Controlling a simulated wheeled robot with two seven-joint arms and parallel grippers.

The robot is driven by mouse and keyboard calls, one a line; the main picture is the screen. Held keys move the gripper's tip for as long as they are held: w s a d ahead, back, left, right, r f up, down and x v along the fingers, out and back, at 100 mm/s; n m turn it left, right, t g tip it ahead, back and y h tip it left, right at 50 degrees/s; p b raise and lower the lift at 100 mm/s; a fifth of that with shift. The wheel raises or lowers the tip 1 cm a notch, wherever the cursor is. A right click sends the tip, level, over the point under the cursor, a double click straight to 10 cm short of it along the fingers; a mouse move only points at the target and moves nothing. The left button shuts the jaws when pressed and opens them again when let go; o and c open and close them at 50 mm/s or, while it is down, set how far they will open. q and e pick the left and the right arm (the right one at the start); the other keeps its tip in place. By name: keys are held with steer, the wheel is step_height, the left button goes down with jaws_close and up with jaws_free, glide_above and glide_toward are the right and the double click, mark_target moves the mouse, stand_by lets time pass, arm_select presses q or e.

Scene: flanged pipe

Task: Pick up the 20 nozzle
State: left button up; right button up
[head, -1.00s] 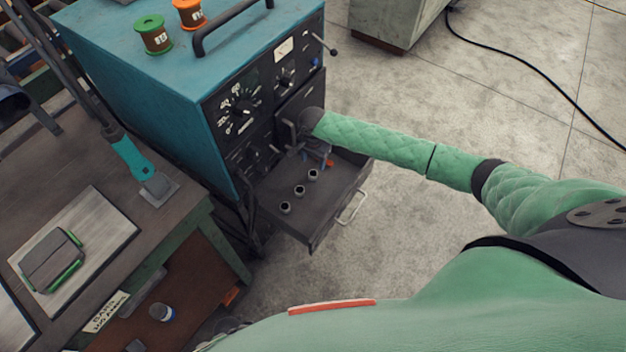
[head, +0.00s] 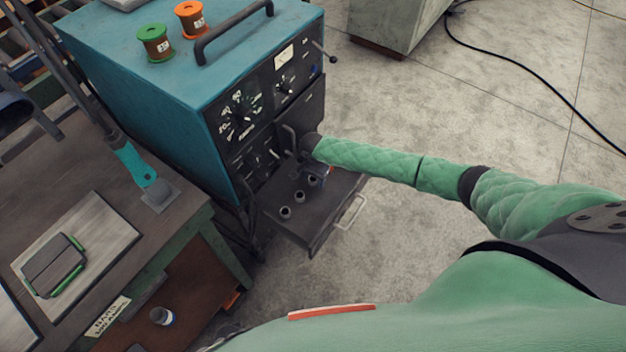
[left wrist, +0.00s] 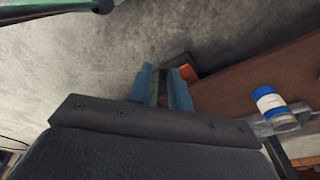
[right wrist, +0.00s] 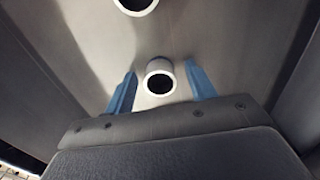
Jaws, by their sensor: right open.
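Three small pale-rimmed, hollow nozzles stand in a row in the open drawer (head: 322,228) of the teal welding machine: a near one (head: 285,212), a middle one (head: 299,196) and a far one (head: 312,181). I cannot read any size on them. My right gripper (head: 305,168) is over the drawer by the far nozzle. In the right wrist view my right gripper (right wrist: 161,88) is open, with one nozzle (right wrist: 158,80) between its blue fingers and another (right wrist: 136,4) at the top edge. My left gripper (left wrist: 162,86) is away from the drawer, its fingers close together with nothing seen held.
The teal machine (head: 150,85) rises behind the drawer, with green (head: 154,43) and orange (head: 192,20) spools on top. A workbench (head: 110,185) stands at left. Floor right of the drawer is clear.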

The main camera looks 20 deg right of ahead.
steer(key=shift+c, duration=0.5)
steer(key=c, duration=1)
